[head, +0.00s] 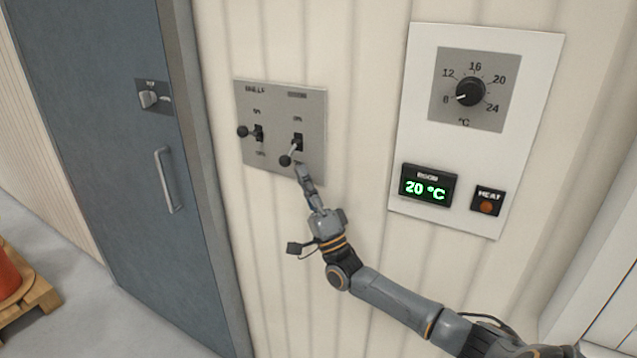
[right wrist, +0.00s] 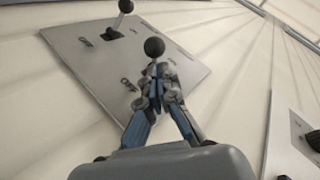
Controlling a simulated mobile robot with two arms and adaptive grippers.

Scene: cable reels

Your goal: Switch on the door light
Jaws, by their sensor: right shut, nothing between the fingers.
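A grey switch plate (head: 282,104) with two black-knobbed toggle levers is on the wall right of the blue-grey door (head: 105,130). Its labels are too blurred to read surely. The right lever (head: 286,160) points lower, toward its lower mark; the left lever (head: 243,132) sits higher. My right gripper (head: 301,172) is shut and empty, its tips just below the right lever. In the right wrist view the right lever's knob (right wrist: 154,47) stands just beyond the closed fingertips (right wrist: 158,72); I cannot tell whether they touch. My left gripper is not in view.
A white panel (head: 405,130) to the right carries a temperature dial (head: 469,92), a green display (head: 428,187) reading 20 °C and a heat lamp (head: 487,201). A pallet (head: 30,298) stands at lower left.

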